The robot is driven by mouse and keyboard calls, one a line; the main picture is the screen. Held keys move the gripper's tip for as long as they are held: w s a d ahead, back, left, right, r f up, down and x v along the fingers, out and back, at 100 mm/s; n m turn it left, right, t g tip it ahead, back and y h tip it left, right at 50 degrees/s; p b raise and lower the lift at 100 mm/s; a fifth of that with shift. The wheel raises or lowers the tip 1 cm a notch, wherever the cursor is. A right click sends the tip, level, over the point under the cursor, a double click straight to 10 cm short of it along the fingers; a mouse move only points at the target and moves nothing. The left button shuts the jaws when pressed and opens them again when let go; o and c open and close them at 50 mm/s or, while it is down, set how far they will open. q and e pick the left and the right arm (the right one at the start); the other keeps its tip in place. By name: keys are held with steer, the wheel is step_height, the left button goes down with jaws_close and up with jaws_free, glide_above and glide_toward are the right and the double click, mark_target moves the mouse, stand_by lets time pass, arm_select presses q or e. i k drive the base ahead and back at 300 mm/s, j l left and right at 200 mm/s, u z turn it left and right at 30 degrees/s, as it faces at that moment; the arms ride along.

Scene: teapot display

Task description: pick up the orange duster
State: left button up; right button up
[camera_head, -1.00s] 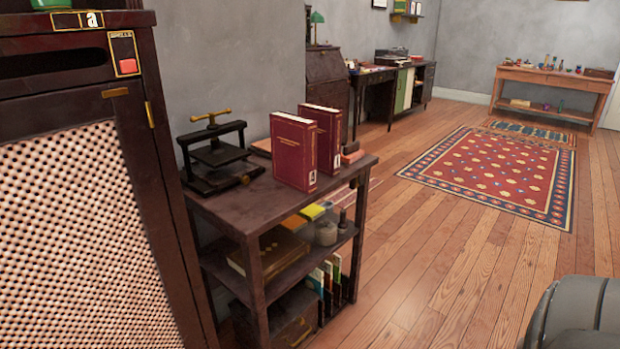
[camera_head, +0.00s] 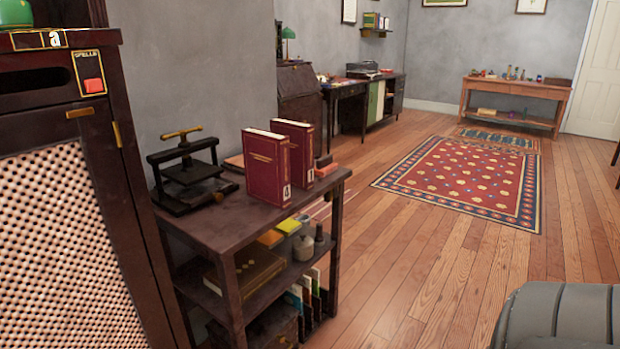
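A small orange-brown block (camera_head: 326,170) lies on the top of a dark wooden shelf unit (camera_head: 230,235), at its right end just behind two upright dark red books (camera_head: 268,168). It may be the orange duster, but it is too small to tell. Neither of my grippers is in view.
A black press (camera_head: 188,175) stands on the shelf unit's left end. A tall dark cabinet (camera_head: 120,190) is close at left. A rounded grey thing (camera_head: 560,315) fills the lower right corner. Open wooden floor (camera_head: 400,270) leads to a red rug (camera_head: 465,180) and a far wooden table (camera_head: 515,88).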

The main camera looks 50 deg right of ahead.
mark_target(324, 165)
steer(key=z, duration=1.5)
steer(key=u, duration=2.35)
steer(key=z, duration=2.35)
